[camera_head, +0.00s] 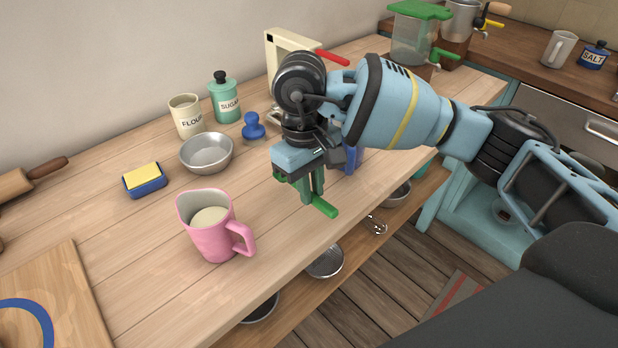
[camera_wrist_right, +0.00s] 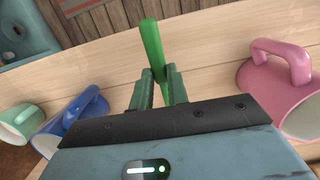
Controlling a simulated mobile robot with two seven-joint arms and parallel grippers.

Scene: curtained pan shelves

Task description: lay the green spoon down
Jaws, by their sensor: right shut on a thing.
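My right gripper (camera_head: 306,191) is shut on the green spoon (camera_head: 325,207), low over the wooden counter near its front edge. One bright green end of the spoon sticks out past the fingers; the rest is hidden by the gripper. In the right wrist view the spoon (camera_wrist_right: 152,48) stands out between the two dark green fingers (camera_wrist_right: 158,85). I cannot tell whether it touches the counter. My left gripper is not in view.
A pink mug (camera_head: 211,240) with pale contents stands left of the gripper. A blue mug (camera_wrist_right: 70,122) stands close on its other side. A steel bowl (camera_head: 206,153), a sponge in a blue tray (camera_head: 145,186) and a blue knobbed thing (camera_head: 253,128) stand behind. Bare counter (camera_head: 285,235) lies between.

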